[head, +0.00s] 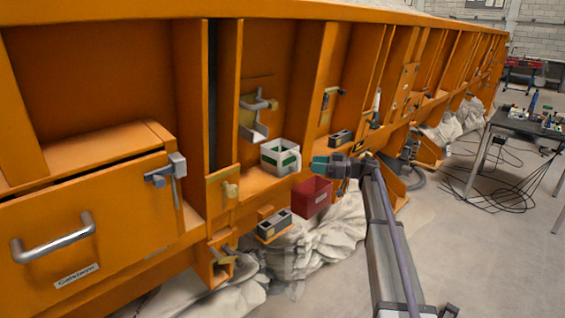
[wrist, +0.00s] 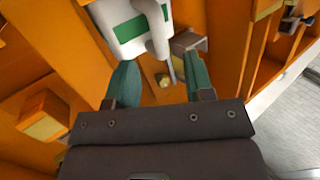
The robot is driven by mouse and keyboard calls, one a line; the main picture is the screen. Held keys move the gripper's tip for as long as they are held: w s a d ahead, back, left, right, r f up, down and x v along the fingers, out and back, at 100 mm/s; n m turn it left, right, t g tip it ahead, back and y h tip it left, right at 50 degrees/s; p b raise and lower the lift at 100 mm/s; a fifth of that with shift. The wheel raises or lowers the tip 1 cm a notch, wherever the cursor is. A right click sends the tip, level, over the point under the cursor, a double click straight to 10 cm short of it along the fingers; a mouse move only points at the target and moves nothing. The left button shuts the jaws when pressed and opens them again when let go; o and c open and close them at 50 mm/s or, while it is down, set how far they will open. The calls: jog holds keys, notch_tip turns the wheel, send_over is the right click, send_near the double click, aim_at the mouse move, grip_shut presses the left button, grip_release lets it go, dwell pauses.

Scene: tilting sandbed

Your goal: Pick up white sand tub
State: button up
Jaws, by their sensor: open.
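The white sand tub (head: 281,156) with a green label stands on an orange ledge of the sandbed frame, in the middle of the head view. In the wrist view the tub (wrist: 125,22) is at the top, partly cut off, with its white handle pointing toward the gap between my fingers. My gripper (head: 319,165) is open just to the right of the tub in the head view. Its two green fingers (wrist: 160,64) are apart in the wrist view, with nothing clearly held between them. Whether a finger touches the handle cannot be told.
A red bin (head: 312,198) sits just below my gripper. A small grey-black box (head: 274,224) is at lower left of it, and another (head: 341,137) is behind. A metal bracket (head: 254,128) stands left of the tub. Orange uprights flank the ledge. A dark table (head: 527,121) is far right.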

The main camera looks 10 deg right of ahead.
aim_at(298, 169)
jog(key=x, duration=0.7)
jog(key=shift+f, duration=0.15)
grip_shut()
